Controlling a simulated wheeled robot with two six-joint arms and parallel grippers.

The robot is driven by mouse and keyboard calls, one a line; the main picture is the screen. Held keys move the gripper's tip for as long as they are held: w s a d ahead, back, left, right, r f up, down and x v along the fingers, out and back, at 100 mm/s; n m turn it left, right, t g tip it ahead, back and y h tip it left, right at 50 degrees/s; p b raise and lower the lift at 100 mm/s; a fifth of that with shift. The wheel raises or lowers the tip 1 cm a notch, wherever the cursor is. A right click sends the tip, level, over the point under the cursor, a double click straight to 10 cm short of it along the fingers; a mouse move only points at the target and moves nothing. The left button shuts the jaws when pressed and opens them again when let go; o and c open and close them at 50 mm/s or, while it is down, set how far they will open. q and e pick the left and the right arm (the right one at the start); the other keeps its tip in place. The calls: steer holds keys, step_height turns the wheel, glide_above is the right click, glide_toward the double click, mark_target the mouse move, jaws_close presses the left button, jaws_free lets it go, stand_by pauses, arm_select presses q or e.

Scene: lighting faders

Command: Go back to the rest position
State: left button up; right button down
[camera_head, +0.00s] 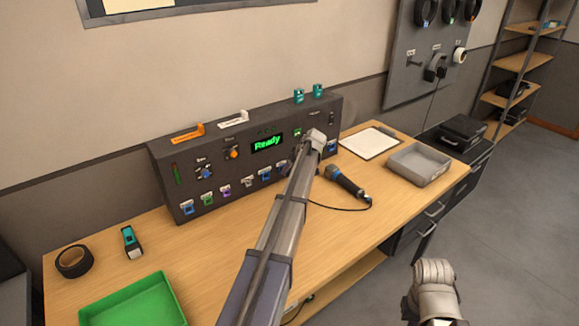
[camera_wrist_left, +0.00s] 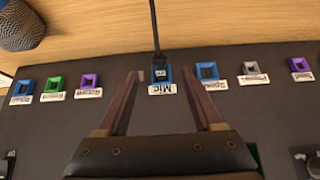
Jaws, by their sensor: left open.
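My left gripper (camera_head: 299,152) is at the right part of the dark control panel (camera_head: 185,190), with its jaws mostly hidden by my arm in the head view. In the left wrist view the gripper (camera_wrist_left: 161,75) is open. Its two fingers stand apart on either side of a black plug (camera_wrist_left: 161,74) seated in the blue socket labelled Mic, and I see gaps between fingers and plug. A cable (camera_wrist_left: 155,25) runs from the plug toward the table. Part of my right arm (camera_head: 435,290) shows at the lower right; its jaws do not show.
The panel's green display (camera_head: 267,143) reads Ready. A microphone (camera_head: 345,182) with a cable lies right of my left arm. A clipboard (camera_head: 370,141), grey tray (camera_head: 420,165), green tray (camera_head: 130,305), tape roll (camera_head: 74,262) and teal-and-black tool (camera_head: 131,242) are on the table.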

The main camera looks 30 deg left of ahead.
arm_select(q)
steer(key=p+v, duration=0.2)
steer(key=v, duration=0.2)
steer(key=shift+d+r+p, duration=0.1)
steer(key=shift+r+p, duration=0.05)
steer(key=shift+p, duration=0.15)
steer(key=shift+s+d, duration=0.1)
steer(key=s+d+f+m+g+h, duration=0.15)
steer(key=s+d+m, duration=0.45)
steer(key=s+d, duration=0.85)
steer(key=s+d+f+m+h, duration=0.25)
steer(key=s+d+m, duration=0.5)
steer(key=d, duration=1.15)
steer(key=s+d+m, duration=0.2)
steer(key=s+d, duration=0.2)
steer(key=s, duration=0.3)
steer(key=s+d+m+g+h, duration=0.1)
steer(key=s+d, duration=0.3)
steer(key=s, duration=0.4)
steer(key=shift+s+r+m, duration=0.15)
steer(key=shift+s+m, duration=0.05)
steer(key=shift+m, duration=0.25)
